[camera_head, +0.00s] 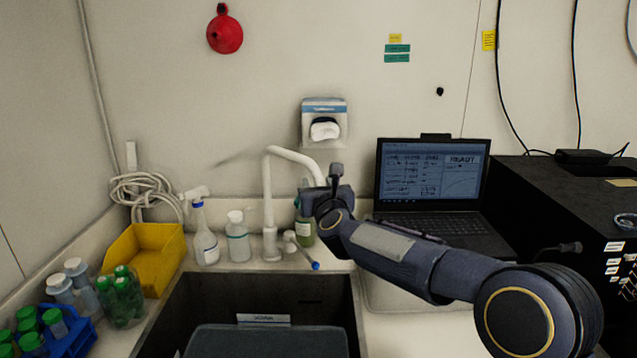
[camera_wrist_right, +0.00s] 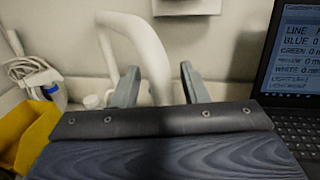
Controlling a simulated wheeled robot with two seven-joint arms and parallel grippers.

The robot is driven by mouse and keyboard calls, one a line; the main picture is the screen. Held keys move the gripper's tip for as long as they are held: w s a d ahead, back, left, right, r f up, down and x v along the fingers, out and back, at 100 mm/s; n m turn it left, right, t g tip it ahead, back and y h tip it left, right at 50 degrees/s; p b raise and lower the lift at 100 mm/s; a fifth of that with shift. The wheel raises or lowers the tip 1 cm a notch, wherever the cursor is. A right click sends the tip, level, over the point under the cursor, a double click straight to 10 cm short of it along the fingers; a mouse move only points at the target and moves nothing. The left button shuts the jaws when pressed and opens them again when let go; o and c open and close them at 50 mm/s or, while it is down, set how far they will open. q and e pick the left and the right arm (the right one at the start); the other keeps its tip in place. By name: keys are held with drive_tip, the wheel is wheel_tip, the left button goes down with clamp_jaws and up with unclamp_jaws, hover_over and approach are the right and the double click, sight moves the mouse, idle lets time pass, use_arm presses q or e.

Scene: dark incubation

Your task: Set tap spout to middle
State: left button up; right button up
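The white tap (camera_head: 269,205) stands behind the dark sink. Its spout (camera_head: 294,156) rises, bends and slants right and down, swung to the right of the tap's base. My right gripper (camera_head: 328,190) is at the spout's outer end and hides its tip. In the right wrist view the spout (camera_wrist_right: 148,50) comes down between the two spread fingers of the gripper (camera_wrist_right: 160,82). I cannot tell whether either finger touches it. A side lever with a blue tip (camera_head: 315,266) sticks out low on the tap. My left gripper is not in view.
A green-liquid bottle (camera_head: 306,232) stands just below the right gripper. A spray bottle (camera_head: 205,240) and a clear bottle (camera_head: 238,240) stand left of the tap. An open laptop (camera_head: 432,180) is close on the right. The sink (camera_head: 180,310) lies in front, holding a grey bin (camera_head: 265,342).

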clamp_jaws()
drive_tip(key=shift+s+a, duration=0.1)
drive_tip(key=shift+s, duration=0.05)
